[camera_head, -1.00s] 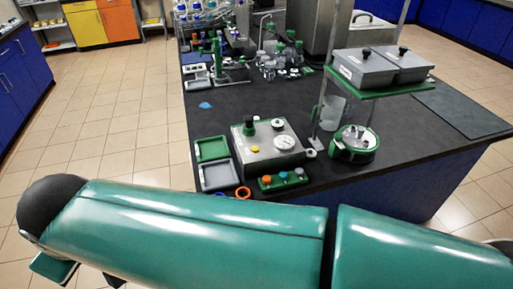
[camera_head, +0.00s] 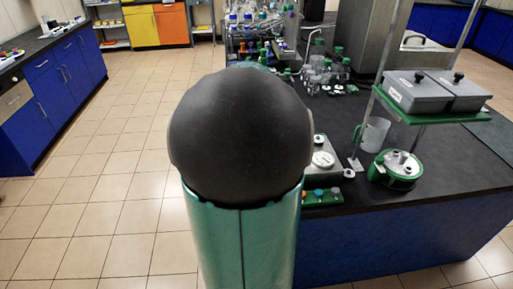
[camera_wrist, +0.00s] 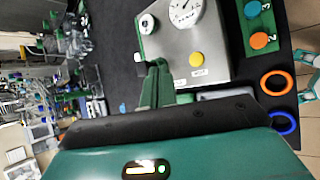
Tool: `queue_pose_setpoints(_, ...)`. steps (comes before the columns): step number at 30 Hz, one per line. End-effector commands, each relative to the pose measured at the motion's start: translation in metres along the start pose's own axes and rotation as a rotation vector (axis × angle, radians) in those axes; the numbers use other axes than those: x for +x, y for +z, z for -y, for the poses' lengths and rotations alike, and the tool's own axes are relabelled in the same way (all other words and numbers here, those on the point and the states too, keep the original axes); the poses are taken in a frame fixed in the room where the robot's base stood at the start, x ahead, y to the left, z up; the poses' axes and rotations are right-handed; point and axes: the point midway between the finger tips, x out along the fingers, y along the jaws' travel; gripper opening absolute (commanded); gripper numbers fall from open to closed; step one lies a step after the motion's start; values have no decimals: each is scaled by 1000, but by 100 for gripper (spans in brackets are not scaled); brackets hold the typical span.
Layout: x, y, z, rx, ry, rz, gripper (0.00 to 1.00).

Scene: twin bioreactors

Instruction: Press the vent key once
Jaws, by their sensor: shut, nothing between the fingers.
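A steel control box (camera_wrist: 215,40) stands on the dark bench. In the wrist view it carries a round yellow key (camera_wrist: 196,59) with a small label beside it, too small to read. A white dial gauge (camera_wrist: 185,12) and a dark-and-white knob (camera_wrist: 147,23) sit on the same face. My gripper (camera_wrist: 155,66) is shut and empty, its green fingers in front of the box's left edge in the picture, left of the yellow key and apart from it. In the head view my arm hides most of the box; its right part (camera_head: 324,172) and the gauge (camera_head: 323,159) show.
A green strip with orange and blue keys (camera_wrist: 258,40) lies beside the box. An orange ring (camera_wrist: 277,83) and a blue ring (camera_wrist: 284,123) are near the bench edge. A stand with a green shelf (camera_head: 425,116), a beaker (camera_head: 375,134) and a green-based device (camera_head: 400,168) stand to the right.

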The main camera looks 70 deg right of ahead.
Motion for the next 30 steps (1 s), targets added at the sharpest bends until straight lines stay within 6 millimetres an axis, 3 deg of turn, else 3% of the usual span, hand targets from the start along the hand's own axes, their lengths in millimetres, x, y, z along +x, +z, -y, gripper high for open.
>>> queue_pose_setpoints(4,17,16,0,-36,-9,31,0)
queue_pose_setpoints(14,17,15,0,-38,-8,32,0)
queue_pose_setpoints(20,26,10,6,-38,-10,31,0)
queue_pose_setpoints(30,57,-11,30,-39,-11,32,0)
